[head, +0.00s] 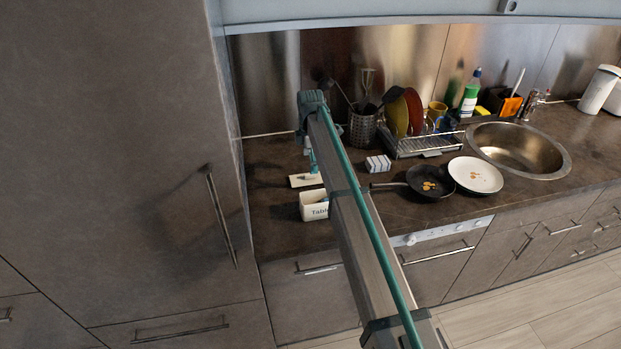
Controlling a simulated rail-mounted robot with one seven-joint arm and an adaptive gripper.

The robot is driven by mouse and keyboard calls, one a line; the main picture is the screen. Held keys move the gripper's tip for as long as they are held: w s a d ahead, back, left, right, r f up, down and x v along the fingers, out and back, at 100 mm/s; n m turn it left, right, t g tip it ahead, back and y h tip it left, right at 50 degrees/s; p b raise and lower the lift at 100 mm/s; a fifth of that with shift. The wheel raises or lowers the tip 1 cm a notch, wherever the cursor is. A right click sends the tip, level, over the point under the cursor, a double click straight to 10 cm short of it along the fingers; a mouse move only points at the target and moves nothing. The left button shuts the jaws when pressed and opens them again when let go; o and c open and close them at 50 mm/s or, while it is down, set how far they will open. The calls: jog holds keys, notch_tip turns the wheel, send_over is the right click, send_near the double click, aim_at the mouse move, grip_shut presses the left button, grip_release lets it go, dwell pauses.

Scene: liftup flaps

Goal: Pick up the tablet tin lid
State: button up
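The tablet tin lid (297,181) appears to be the flat cream piece lying on the dark counter, just behind the tin. The white tablet tin (312,207), with partly hidden dark lettering, stands open on the counter near its front edge. My arm reaches across the picture, and my gripper (314,172) points down at the lid's right part. It looks very close to the lid or touching it; I cannot tell which. The fingers are too small and partly hidden to show whether they are open or shut.
A striped box (378,163), a black pan (430,184) and a white plate (475,175) lie to the right. A utensil holder (363,130) and dish rack (425,142) stand behind. A tall cabinet (130,150) bounds the left. The counter left of the tin is clear.

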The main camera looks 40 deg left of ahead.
aim_at(310, 175)
jog(key=shift+f+p, duration=1.3)
jog(key=shift+f, duration=1.7)
jog(key=shift+s, duration=0.1)
jog(key=c, duration=1.8)
grip_shut()
